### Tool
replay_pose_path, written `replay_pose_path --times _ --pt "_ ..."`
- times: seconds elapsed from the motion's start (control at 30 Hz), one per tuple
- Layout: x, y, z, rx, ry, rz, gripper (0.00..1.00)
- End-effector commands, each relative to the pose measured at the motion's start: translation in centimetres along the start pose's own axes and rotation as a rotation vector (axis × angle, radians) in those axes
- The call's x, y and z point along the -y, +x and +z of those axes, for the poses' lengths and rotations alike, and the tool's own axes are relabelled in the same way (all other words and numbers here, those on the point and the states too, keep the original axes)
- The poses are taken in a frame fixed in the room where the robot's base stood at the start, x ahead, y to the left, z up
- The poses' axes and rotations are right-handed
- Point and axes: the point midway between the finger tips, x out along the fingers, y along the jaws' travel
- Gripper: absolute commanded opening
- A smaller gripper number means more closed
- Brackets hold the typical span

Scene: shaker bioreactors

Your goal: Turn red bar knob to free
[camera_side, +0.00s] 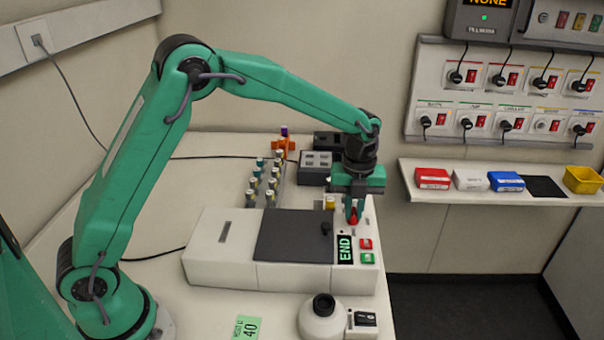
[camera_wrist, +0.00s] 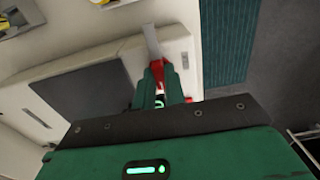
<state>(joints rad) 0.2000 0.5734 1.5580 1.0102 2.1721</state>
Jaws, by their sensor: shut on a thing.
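The red bar knob (camera_side: 352,219) is on the right part of the white bioreactor's (camera_side: 215,265) top, above the END display (camera_side: 345,249). My gripper (camera_side: 352,212) points down over it and is shut on the knob. In the wrist view the red knob (camera_wrist: 157,68) shows between the two green fingers (camera_wrist: 160,88). The fingers hide most of the knob, so its exact turn angle is hard to tell.
Red (camera_side: 365,244) and green (camera_side: 367,258) buttons sit close to the knob. A dark lid (camera_side: 293,237) lies left of it. Vials in a rack (camera_side: 274,184) stand behind. A white round device (camera_side: 322,318) is in front. A wall shelf (camera_side: 495,188) holds boxes at right.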

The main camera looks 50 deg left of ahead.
Motion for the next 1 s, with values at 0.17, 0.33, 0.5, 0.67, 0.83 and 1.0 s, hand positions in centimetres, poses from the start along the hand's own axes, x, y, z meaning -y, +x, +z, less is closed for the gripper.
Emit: replay_pose_path --times 0.17,0.33,0.5,0.67,0.83,1.0 --pt "0.0 -0.2 -0.1 0.0 0.003 -0.001 0.0" --pt "0.0 -0.2 -0.1 0.0 0.002 0.0 0.34" --pt "0.0 -0.1 0.0 0.0 0.0 0.0 0.34" --pt "0.0 -0.3 0.0 0.0 0.0 0.0 0.34" --pt "0.1 -1.4 0.0 0.002 0.0 -0.003 0.34" --pt "0.1 -3.4 0.0 0.002 0.0 -0.003 0.34"
